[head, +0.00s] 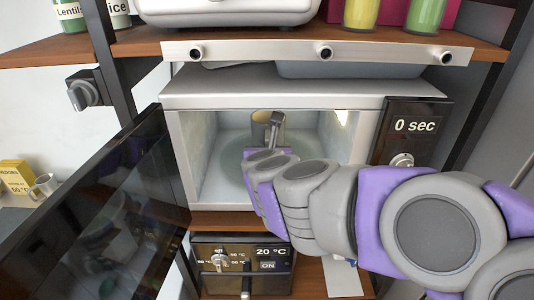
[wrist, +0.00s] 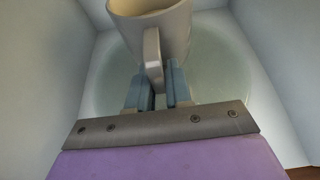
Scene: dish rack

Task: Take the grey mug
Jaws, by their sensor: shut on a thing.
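The grey mug (head: 262,117) is inside the open microwave, on or just above the round glass plate (head: 233,148); I cannot tell which. In the wrist view the mug (wrist: 165,25) appears upright at the top, with its handle (wrist: 153,60) toward me. My gripper (wrist: 158,82) is shut on the handle, one blue-grey finger on each side. In the head view my gripper (head: 272,132) reaches into the microwave, and my arm hides part of the opening's right side.
The microwave door (head: 110,200) hangs open on the left. The microwave's side walls are close around my gripper. A control panel (head: 412,135) reading 0 sec is at right. An oven panel (head: 240,265) is below, and a shelf (head: 330,45) is above.

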